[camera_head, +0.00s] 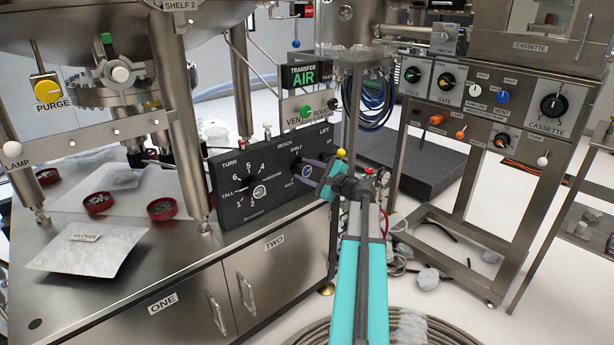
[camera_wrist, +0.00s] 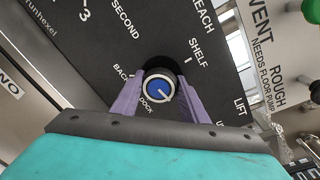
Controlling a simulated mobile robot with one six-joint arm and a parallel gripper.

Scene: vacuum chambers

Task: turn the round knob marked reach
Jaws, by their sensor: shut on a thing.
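The reach knob (camera_head: 306,171) is on the black control panel (camera_head: 233,213), under the printed word REACH. In the wrist view the knob (camera_wrist: 158,91) shows a blue round face with a pale ring and a pale pointer line slanting to the lower right. The words SHELF, BACK and DOCK are printed around it. My gripper (camera_head: 312,170) comes in from the right, and its purple fingers (camera_wrist: 158,84) stand on both sides of the knob, shut on it. The fingers hide the knob's sides and part of the lettering.
The turn dial (camera_head: 249,185) with numbers is at the panel's left. A sign marked VENT and ROUGH (camera_head: 300,111) stands above the panel, with a green knob. A cassette panel (camera_head: 480,105) is at the right. Red dishes (camera_head: 97,203) and a gloves packet (camera_head: 88,248) lie on the bench.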

